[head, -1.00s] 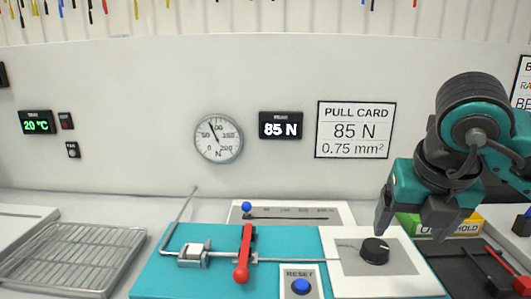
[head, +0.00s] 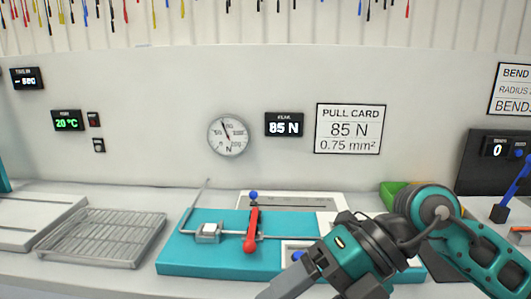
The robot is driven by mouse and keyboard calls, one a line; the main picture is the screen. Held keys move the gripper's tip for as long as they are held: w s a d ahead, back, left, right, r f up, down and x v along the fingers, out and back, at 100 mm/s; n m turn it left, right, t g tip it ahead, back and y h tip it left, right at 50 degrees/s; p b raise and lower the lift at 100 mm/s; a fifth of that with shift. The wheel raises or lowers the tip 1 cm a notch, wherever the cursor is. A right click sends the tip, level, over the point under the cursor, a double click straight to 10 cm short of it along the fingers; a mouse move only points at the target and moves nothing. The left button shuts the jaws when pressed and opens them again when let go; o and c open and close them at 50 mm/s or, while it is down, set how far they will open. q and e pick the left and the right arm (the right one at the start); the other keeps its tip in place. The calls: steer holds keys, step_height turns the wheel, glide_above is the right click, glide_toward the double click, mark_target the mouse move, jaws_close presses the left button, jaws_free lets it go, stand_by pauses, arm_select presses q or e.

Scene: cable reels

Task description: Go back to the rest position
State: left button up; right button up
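My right gripper (head: 318,291) hangs low in front of the teal pull-test board (head: 190,262), fingers apart and cut off by the bottom edge. I see nothing between the fingers. The board carries a clamp (head: 208,232), a red lever (head: 251,235) and a blue-knobbed slider (head: 253,196). My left gripper is out of view.
A wire rack (head: 100,238) stands left of the board. The pull card (head: 349,128) reads 85 N, as does the peak display (head: 284,124). A green box (head: 391,190) and a dark bending station (head: 487,160) are at the right. The round gauge (head: 228,135) hangs on the wall.

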steer(key=w+a+r+m+t+y+p, duration=0.1)
steer(key=w+a+r+m+t+y, duration=0.15)
steer(key=r+m+y, duration=0.7)
steer(key=w+d+f+m+t+h+p, duration=0.1)
steer(key=w+d+f+m+t+h, duration=0.25)
steer(key=f+m+t, duration=0.45)
steer(key=w+d+f+m+t+h+p, duration=0.1)
steer(key=w+d+f+m+t+h, duration=0.2)
steer(key=d+f+m+t+h, duration=0.55)
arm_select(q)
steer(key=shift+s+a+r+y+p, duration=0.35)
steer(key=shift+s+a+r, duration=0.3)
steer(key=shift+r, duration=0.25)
arm_select(e)
steer(key=s+d+f+m+g+h, duration=0.2)
steer(key=s+f+m, duration=0.3)
steer(key=f, duration=0.6)
steer(key=s+d+f+m+g+h, duration=0.2)
steer(key=s+f+m+g+h, duration=0.1)
steer(key=s+f, duration=0.4)
step_height(320, 180, down, 4)
steer(key=shift+d+r+m+g+h, duration=0.15)
steer(key=shift+m+g+h, duration=0.2)
steer(key=shift+m, duration=0.55)
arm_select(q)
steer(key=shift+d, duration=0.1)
